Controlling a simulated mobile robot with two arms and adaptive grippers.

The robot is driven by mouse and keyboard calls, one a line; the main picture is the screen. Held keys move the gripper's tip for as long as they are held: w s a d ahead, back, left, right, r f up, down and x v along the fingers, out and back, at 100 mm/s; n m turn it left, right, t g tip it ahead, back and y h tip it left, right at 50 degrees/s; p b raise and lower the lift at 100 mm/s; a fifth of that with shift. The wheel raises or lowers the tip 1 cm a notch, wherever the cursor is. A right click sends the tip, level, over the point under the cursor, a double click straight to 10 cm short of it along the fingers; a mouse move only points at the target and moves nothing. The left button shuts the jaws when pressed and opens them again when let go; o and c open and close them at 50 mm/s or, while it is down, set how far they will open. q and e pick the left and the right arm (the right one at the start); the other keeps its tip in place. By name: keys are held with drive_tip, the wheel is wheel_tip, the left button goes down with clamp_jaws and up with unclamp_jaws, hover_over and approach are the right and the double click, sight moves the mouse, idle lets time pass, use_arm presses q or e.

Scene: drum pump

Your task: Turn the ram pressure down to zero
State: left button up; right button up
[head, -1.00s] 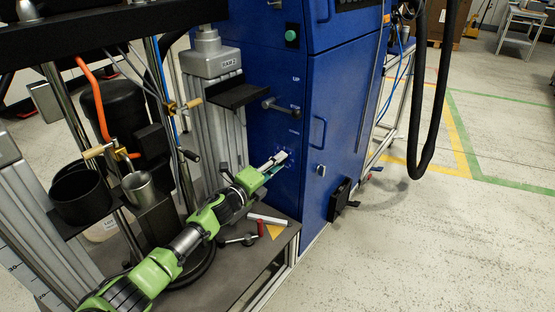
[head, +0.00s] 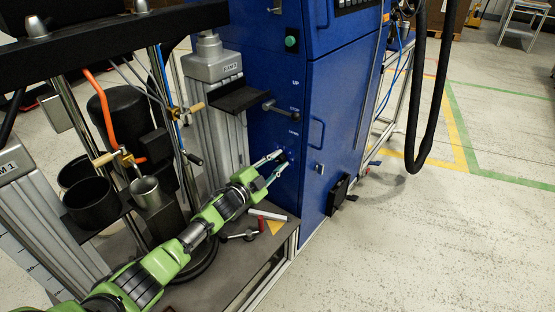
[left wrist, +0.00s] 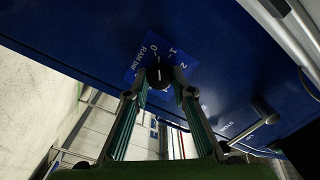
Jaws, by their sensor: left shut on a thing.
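The ram pressure knob (left wrist: 160,76) is round and black with a white pointer line, in the left wrist view. It sits on a small blue dial plate (left wrist: 133,62) marked 0, 1, 2 and more, on the blue cabinet. The pointer line seems to run toward the 0 and 1 side; its exact reading is hard to tell. My left gripper (left wrist: 160,84) is shut on the knob, one finger on each side. In the head view the left gripper (head: 281,165) reaches the cabinet's lower front, and the knob is small and dark between its fingertips. My right gripper is not in view.
A lever (head: 280,107) with UP, STOP and DOWN labels sticks out above the gripper. A grey ram column (head: 213,70) and black pots (head: 92,205) stand left. Loose tools lie on the platform (head: 235,275) below.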

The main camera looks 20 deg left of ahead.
use_arm(q)
drive_tip(key=shift+f+n, duration=0.1)
drive_tip(key=shift+n, duration=0.9)
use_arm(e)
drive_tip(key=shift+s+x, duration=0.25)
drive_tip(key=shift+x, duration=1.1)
use_arm(q)
drive_tip(key=o, duration=1.1)
drive_tip(key=shift+o, duration=0.2)
drive_tip(key=v, duration=0.7)
drive_tip(key=shift+s+a, duration=0.15)
drive_tip(key=shift+s, duration=0.15)
